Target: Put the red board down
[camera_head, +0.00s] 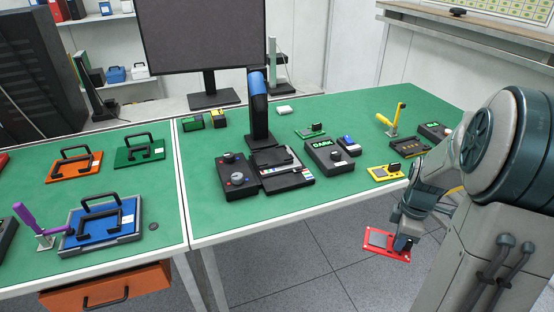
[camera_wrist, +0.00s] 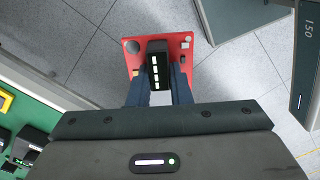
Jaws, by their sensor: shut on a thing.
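The red board (camera_head: 378,241) is a flat red plate with a grey patch and a black block on it. It hangs in the air in front of the green table's front edge, over the floor. My gripper (camera_head: 402,243) is shut on it at its right end. In the wrist view the red board (camera_wrist: 184,47) shows at the top, with my gripper (camera_wrist: 159,82) shut on the black block standing on it. The fingers hide part of the board.
The green table (camera_head: 230,215) carries a yellow board (camera_head: 384,173), a green board (camera_head: 311,132), a black box marked DARK (camera_head: 328,157) and several dark devices. Bare table shows along the front edge and at the back right. An open orange drawer (camera_head: 110,287) juts out at lower left.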

